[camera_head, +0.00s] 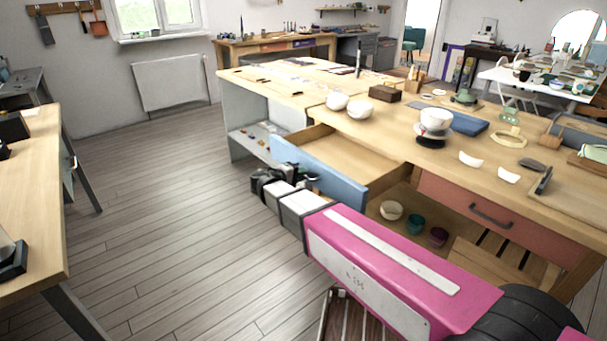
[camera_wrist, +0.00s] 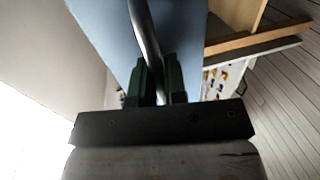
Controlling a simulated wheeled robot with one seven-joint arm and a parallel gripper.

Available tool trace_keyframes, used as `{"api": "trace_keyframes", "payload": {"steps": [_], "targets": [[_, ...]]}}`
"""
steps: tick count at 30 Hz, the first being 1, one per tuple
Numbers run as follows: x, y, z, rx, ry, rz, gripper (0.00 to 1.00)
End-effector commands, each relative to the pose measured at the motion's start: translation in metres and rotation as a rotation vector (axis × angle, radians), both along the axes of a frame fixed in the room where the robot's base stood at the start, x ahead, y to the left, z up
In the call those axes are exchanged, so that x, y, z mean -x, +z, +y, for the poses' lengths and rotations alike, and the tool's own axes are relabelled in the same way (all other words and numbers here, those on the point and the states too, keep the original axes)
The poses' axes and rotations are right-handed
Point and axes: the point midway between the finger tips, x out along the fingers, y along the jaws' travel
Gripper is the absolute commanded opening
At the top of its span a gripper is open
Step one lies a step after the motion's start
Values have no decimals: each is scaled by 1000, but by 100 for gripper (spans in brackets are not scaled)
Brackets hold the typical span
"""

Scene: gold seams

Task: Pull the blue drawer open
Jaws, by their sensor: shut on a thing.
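The blue drawer (camera_head: 318,176) stands well out from the workbench (camera_head: 425,148) in the head view, and its wooden inside (camera_head: 350,160) looks empty. Its blue front also shows in the wrist view (camera_wrist: 100,38). My gripper (camera_wrist: 160,80) is at the outer face of this front, with its two dark green fingers shut on the drawer's metal handle (camera_wrist: 143,30). In the head view my gripper (camera_head: 310,183) is small and dark against the blue front, and the handle is mostly hidden there.
A red drawer (camera_head: 500,214) with a dark handle is closed to the right. Bowls and cups (camera_head: 391,210) stand on the shelf below. White bowls (camera_head: 360,109) and tools lie on the bench top. The wooden floor (camera_head: 170,200) to the left is clear, up to another table (camera_head: 45,190).

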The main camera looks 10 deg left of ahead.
Motion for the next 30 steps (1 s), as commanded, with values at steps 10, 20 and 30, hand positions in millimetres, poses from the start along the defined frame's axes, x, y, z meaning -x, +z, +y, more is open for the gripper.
{"api": "trace_keyframes", "payload": {"steps": [10,20,30], "targets": [[0,-1,0,-1,-1,2,37],[8,2,6,-1,1,1,37],[54,14,42,-1,2,1,37]]}}
